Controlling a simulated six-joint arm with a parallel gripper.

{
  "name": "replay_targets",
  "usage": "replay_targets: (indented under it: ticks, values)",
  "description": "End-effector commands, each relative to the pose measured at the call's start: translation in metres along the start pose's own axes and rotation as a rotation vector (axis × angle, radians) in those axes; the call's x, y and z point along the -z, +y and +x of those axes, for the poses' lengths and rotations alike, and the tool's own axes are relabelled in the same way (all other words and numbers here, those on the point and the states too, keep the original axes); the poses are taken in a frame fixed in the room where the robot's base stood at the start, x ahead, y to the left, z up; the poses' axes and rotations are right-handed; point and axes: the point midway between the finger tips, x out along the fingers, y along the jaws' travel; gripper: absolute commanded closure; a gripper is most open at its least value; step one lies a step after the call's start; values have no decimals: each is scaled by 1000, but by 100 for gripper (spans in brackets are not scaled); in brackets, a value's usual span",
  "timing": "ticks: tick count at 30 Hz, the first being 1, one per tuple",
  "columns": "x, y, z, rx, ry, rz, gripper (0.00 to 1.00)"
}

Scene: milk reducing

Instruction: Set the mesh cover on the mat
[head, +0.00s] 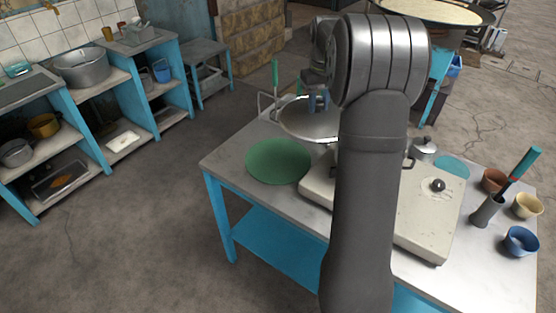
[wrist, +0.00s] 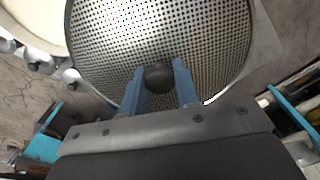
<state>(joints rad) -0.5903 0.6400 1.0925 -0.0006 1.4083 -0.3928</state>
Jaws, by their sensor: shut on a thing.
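The mesh cover (wrist: 155,35) is a round perforated metal lid with a dark knob (wrist: 160,76). My gripper (wrist: 160,85) is shut on that knob, one blue finger on each side. In the head view the cover (head: 306,122) shows as a pale disc below my gripper (head: 318,103), partly hidden by my arm. The mat lies bare on the table's left part. How high the cover is cannot be told.
A cream-coloured stove (head: 425,205) stands right of the mat, partly behind my arm. A small lidded pot (head: 424,148), a teal round mat (head: 452,166), small bowls (head: 521,241) and a utensil holder (head: 487,212) are on the right. A green-handled utensil (head: 275,74) stands upright behind the mat.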

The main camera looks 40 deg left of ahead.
Motion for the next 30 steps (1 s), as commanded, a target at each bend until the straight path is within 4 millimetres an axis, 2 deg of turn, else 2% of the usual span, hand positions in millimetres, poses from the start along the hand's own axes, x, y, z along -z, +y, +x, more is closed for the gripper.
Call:
replay_targets:
  ticks: [1,4,6,10,13,17,25,30]
  values:
    - [15,-24,4,0,-1,-69,98]
    - [37,-65,15,1,-2,-198,98]
    - [48,-91,30,2,-4,-292,98]
    - [53,-122,67,2,-5,-436,98]
    - [52,-134,92,1,-3,-514,98]
    - [50,-143,112,1,-2,-573,98]
    - [50,-145,161,1,-2,-591,98]
    - [50,-145,178,0,1,-590,98]
